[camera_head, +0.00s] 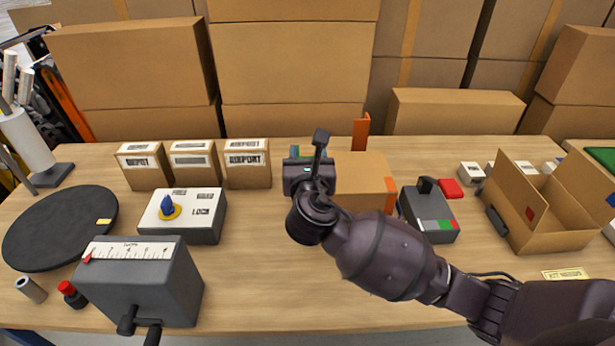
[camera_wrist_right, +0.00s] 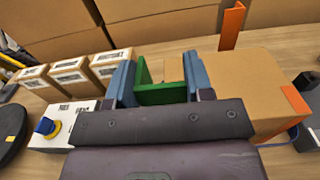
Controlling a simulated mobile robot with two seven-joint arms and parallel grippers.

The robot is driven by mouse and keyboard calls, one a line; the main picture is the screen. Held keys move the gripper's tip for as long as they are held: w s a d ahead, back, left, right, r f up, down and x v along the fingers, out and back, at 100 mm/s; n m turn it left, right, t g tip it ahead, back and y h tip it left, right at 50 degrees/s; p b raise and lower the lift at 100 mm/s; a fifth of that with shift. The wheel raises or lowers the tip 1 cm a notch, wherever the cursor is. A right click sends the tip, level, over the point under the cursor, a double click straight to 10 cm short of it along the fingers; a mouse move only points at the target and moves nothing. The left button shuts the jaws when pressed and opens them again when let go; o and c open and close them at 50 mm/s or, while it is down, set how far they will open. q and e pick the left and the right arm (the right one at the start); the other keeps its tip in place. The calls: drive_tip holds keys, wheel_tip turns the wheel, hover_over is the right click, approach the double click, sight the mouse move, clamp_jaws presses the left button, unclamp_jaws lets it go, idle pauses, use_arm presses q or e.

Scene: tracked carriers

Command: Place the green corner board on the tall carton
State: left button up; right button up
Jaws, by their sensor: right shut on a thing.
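My right gripper (camera_head: 310,160) is over the middle of the table; in the right wrist view (camera_wrist_right: 162,88) its blue fingers are shut on the green corner board (camera_wrist_right: 160,95). The board is an L-shaped strip held ahead of the palm, mostly hidden in the head view. A brown carton (camera_head: 362,172) with orange corner boards stands just right of the gripper, and the wrist view also shows it (camera_wrist_right: 245,85). It appears to be the tall carton. The green board looks to be beside its left side; I cannot tell whether they touch. My left gripper is not in view.
Three labelled small cartons (camera_head: 193,163) stand to the left. A lockout box (camera_head: 182,215) and a grey scale box (camera_head: 140,280) are nearer. A grey and red device (camera_head: 428,212) and an open carton (camera_head: 545,210) stand right. Large stacked cartons (camera_head: 290,60) line the back.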

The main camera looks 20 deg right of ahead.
drive_tip(key=shift+f+b, duration=0.5)
drive_tip(key=shift+f, duration=2.25)
drive_tip(key=o, duration=1.2)
drive_tip(key=shift+c, duration=0.2)
drive_tip(key=shift+s, duration=0.1)
drive_tip(key=v, duration=1.2)
drive_tip(key=shift+p, duration=0.35)
